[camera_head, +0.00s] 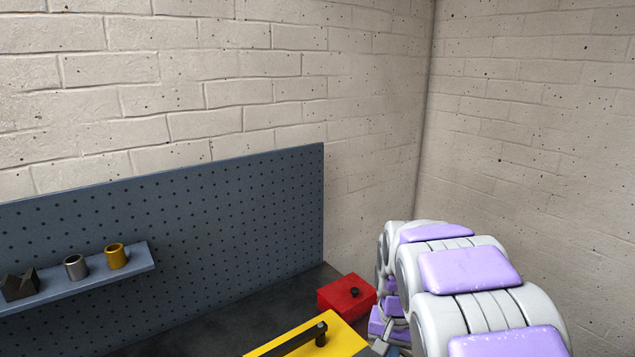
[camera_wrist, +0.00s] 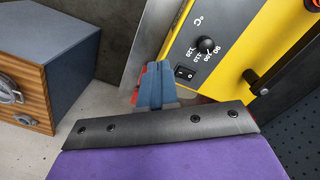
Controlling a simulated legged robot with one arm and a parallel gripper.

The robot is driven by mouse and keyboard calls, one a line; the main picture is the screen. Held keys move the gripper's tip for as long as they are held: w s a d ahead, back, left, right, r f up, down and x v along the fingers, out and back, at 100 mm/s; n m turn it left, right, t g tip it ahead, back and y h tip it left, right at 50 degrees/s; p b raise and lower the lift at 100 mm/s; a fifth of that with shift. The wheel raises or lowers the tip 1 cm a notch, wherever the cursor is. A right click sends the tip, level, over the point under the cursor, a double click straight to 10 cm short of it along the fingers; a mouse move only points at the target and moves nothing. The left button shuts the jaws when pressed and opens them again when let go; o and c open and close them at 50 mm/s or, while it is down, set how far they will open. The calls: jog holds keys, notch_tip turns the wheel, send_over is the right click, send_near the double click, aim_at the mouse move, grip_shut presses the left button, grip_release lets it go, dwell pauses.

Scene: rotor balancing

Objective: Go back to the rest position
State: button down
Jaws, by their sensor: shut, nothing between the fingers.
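My gripper (camera_wrist: 155,70) shows in the wrist view as two blue-grey fingers pressed together, with nothing held between them. They extend past the dark mounting bar with its screws. A yellow unit with a dial, a switch and °C markings (camera_wrist: 218,75) is just beyond and to the right of the fingers. A red part shows partly hidden behind the fingers. In the head view my white and purple arm reaches in from the lower right, and the gripper end is mostly hidden behind it.
A pegboard (camera_head: 230,220) carries a shelf (camera_head: 137,262) with a silver cup (camera_head: 76,267) and a gold cup (camera_head: 116,256). A blue cabinet (camera_wrist: 62,50) stands left.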

jog(key=s+a+r+n+g, duration=0.1)
jog(key=s+n, duration=0.3)
jog(key=s, duration=2.7)
jog(key=shift+r, duration=0.3)
jog(key=shift+w, duration=0.1)
